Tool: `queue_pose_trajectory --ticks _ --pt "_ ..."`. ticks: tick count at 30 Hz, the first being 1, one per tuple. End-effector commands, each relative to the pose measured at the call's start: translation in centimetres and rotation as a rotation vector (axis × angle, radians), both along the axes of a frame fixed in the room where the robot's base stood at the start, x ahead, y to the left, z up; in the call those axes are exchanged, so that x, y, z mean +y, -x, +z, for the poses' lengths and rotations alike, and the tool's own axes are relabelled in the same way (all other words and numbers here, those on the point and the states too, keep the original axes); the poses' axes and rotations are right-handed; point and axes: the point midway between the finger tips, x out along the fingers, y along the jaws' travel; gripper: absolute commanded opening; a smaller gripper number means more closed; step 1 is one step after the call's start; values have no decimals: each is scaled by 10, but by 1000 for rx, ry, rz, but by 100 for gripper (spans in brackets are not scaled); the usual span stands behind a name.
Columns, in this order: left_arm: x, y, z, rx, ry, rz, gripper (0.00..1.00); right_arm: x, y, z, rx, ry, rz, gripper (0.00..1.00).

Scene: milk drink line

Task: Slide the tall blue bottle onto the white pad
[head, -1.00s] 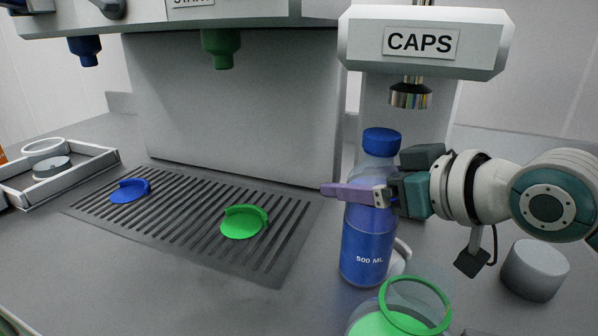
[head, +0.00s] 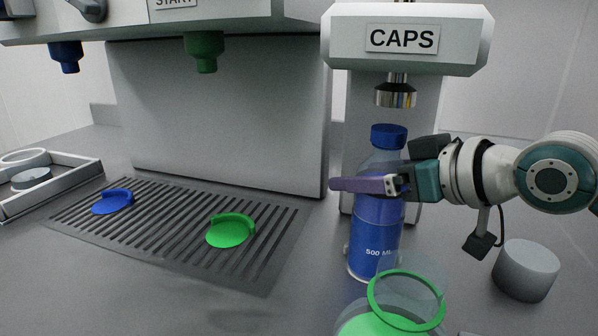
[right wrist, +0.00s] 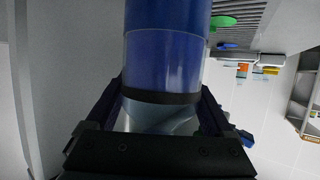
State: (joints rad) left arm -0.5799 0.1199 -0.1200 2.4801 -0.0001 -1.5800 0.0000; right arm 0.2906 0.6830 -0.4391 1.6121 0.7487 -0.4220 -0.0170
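The tall blue bottle (head: 376,235), marked 500 ML and with a blue top, stands upright below the CAPS head. My right gripper (head: 352,185) reaches in from the right at the bottle's upper body. In the right wrist view the bottle (right wrist: 165,60) fills the space between the two fingers, which close on its sides. The white pad (head: 347,250) is mostly hidden by the bottle; only small white bits show beside its base. I cannot tell whether the base is centred on it. My left gripper is not in view.
A clear vessel with a green rim (head: 407,300) stands close in front of the bottle. A grey cylinder (head: 526,270) stands to the right. A slotted grate (head: 150,235) with a blue disc (head: 112,202) and a green disc (head: 230,230) lies left.

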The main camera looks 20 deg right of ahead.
Motion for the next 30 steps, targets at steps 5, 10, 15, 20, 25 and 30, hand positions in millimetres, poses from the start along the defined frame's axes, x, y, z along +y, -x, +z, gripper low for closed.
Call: queue_pose_trajectory --ticks 5,10,15,20,25,30 --pt "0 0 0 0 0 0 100 0 0 0 1 0 0 100" --pt "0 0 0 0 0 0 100 0 1 -1 3 1 0 100" --pt "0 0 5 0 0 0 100 -5 13 5 5 1 0 100" --pt "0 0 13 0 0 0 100 -15 38 16 6 5 1 100" --pt "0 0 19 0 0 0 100 -24 64 28 5 5 1 100" --pt "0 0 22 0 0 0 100 -31 79 34 3 2 0 100"
